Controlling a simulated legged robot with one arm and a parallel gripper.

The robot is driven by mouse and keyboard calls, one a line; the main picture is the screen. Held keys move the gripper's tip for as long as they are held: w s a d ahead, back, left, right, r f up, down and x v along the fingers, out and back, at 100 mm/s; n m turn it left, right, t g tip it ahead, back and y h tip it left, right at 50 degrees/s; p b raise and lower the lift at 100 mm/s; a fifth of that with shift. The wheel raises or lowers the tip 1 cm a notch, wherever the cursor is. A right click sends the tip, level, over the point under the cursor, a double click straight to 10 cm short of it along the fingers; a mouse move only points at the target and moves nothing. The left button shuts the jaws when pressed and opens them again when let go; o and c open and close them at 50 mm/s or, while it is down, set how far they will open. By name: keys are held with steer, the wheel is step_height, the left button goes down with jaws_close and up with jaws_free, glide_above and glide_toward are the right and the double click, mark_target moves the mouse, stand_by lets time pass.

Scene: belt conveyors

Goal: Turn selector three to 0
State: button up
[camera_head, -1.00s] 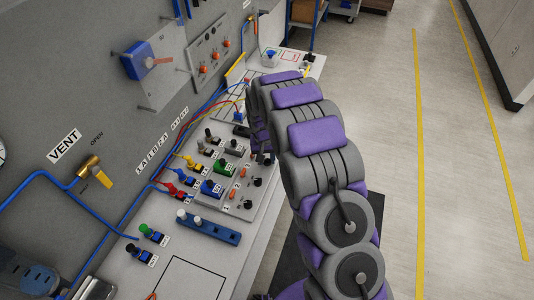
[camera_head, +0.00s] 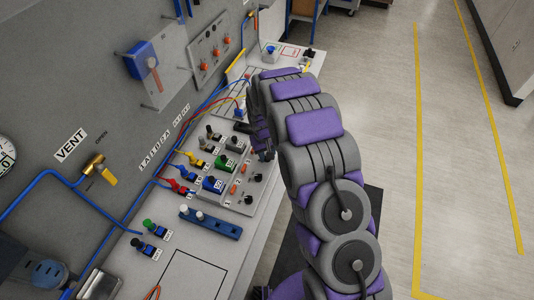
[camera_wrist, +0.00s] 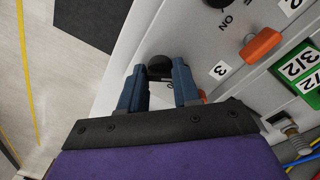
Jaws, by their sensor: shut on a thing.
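Selector three is a black round knob (camera_wrist: 160,66) on the light panel, with a "3" label (camera_wrist: 219,70) to its right in the wrist view. My gripper (camera_wrist: 158,64) has its two blue-grey fingers on either side of this knob, shut on it. The knob's pointer and the setting it marks are mostly hidden by the fingers. Two other black selector knobs, one (camera_head: 248,200) near label 1 and one (camera_head: 257,178) near label 2, show on the panel.
An orange toggle (camera_wrist: 262,44) and a green 3/2 valve block (camera_wrist: 299,66) sit right of the knob. Another black knob with "ON" lies at the top edge. Colored valves and hoses crowd the bench; open floor lies right of my arm.

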steer(key=shift+w+r, duration=0.1)
steer(key=o, duration=1)
steer(key=shift+a, duration=0.15)
steer(key=r, duration=0.5)
steer(key=r+p, duration=0.1)
steer(key=r, duration=0.5)
steer(key=a+r, duration=0.1)
steer(key=r, duration=0.5)
steer(key=shift+s+a+p, duration=0.1)
steer(key=shift+s+p, duration=0.1)
steer(key=shift+p, duration=0.1)
steer(key=s+d+r+m+b, duration=0.1)
steer(key=s+d+r, duration=0.2)
steer(key=s, duration=0.3)
steer(key=s+d+r+g, duration=0.1)
steer(key=s+d+r, duration=0.2)
steer(key=s, duration=0.4)
steer(key=s+d+r+m+b, duration=0.1)
steer(key=s+d+r, duration=0.3)
steer(key=s, duration=0.2)
steer(key=s+d, duration=0.1)
steer(key=s, duration=0.6)
steer(key=s+d+m, duration=0.1)
steer(key=s, duration=0.7)
steer(key=s+d+f+m+g+b, duration=0.1)
steer(key=s, duration=0.6)
steer(key=shift+s+d+f+y, duration=0.1)
steer(key=shift+s+y, duration=0.15)
steer(key=shift+y, duration=0.05)
